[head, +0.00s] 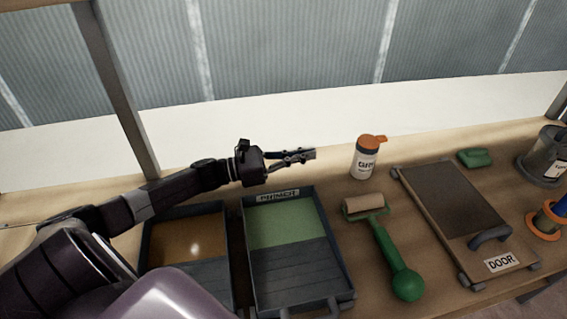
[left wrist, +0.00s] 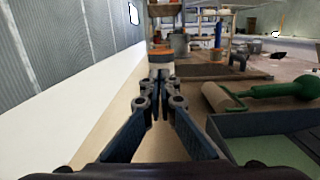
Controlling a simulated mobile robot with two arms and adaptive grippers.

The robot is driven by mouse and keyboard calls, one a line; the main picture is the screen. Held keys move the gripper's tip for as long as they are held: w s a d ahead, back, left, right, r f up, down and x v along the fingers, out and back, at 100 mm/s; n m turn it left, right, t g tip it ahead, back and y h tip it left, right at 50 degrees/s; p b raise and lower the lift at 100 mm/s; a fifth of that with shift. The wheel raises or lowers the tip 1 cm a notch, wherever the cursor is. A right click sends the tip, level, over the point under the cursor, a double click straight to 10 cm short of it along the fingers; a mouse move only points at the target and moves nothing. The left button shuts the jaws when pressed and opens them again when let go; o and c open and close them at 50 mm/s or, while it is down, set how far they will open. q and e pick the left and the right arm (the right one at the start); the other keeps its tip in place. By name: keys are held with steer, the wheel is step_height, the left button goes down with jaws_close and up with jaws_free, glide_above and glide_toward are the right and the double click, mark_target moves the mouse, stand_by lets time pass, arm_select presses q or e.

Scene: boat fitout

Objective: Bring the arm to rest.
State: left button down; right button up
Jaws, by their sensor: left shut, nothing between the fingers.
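My left arm comes in from the left in the head view and reaches over the back of the workbench. My left gripper (head: 302,155) is shut and empty, above the back edge of the green paint tray and left of the white bottle. In the left wrist view its fingers (left wrist: 158,80) meet with nothing between them. The white bottle with an orange cap (head: 365,158) stands upright past the fingertips; it also shows in the left wrist view (left wrist: 160,58), partly hidden by the fingers. My right gripper is in neither view.
A labelled tray (head: 292,228) holds green paint; a tray with brown liquid (head: 187,238) is beside it. A green-handled roller (head: 392,253), a panel marked DOOR (head: 452,212), a green block (head: 474,158) and a grey container (head: 543,157) lie to the right. A post (head: 122,90) rises behind my arm.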

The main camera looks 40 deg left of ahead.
arm_select(q)
steer(key=shift+v, duration=2.9)
